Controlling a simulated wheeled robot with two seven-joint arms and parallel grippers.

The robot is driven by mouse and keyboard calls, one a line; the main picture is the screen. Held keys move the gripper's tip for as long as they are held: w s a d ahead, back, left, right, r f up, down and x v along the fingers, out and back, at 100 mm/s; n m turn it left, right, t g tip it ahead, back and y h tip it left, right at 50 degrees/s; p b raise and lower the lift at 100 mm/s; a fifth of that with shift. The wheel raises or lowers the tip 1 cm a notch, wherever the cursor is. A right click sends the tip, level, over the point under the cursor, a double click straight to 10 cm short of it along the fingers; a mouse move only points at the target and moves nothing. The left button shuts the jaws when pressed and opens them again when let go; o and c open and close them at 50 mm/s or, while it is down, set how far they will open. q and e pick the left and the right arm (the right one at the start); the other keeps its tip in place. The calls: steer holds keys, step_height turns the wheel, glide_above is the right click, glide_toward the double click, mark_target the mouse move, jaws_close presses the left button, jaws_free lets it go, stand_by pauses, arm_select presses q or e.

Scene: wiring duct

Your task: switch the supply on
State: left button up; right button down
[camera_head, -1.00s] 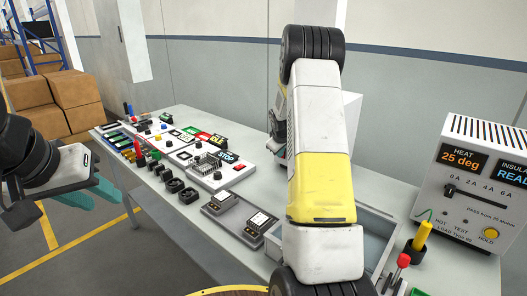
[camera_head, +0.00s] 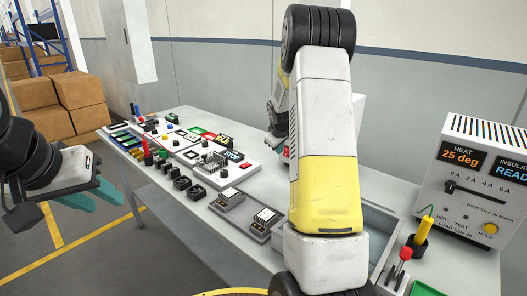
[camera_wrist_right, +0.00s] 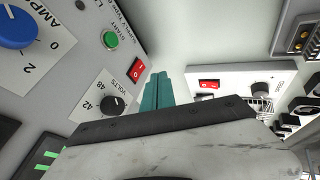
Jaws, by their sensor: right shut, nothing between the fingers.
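The supply (camera_wrist_right: 75,75) is a grey panel in the right wrist view. It carries a blue AMPS knob (camera_wrist_right: 14,28), a green button (camera_wrist_right: 110,40), a red rocker switch (camera_wrist_right: 138,70) and a black VOLTS knob (camera_wrist_right: 112,104). My right gripper (camera_wrist_right: 157,78) is shut and empty, its teal fingertips just right of and below the red rocker in that view. I cannot tell whether they touch it. In the head view my right arm hides most of the supply. My left gripper (camera_head: 96,194) is empty, left of the table, with its teal fingers apart.
A second white unit with a red switch (camera_wrist_right: 209,86) stands right of my fingers in the wrist view. The table (camera_head: 185,225) holds several small devices, a STOP-labelled board (camera_head: 215,168) and a HEAT tester (camera_head: 475,180) at right. A grey tray lies behind my right arm.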

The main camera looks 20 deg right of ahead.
steer(key=v, duration=0.5)
steer(key=shift+a, duration=0.15)
steer(key=shift+f, duration=0.15)
steer(key=w+d+f, duration=0.5)
steer(key=w+f, duration=0.2)
steer(key=f, duration=0.1)
steer(key=shift+w+d+f, duration=0.2)
steer(key=shift+d+f, duration=0.05)
stand_by(0.3)
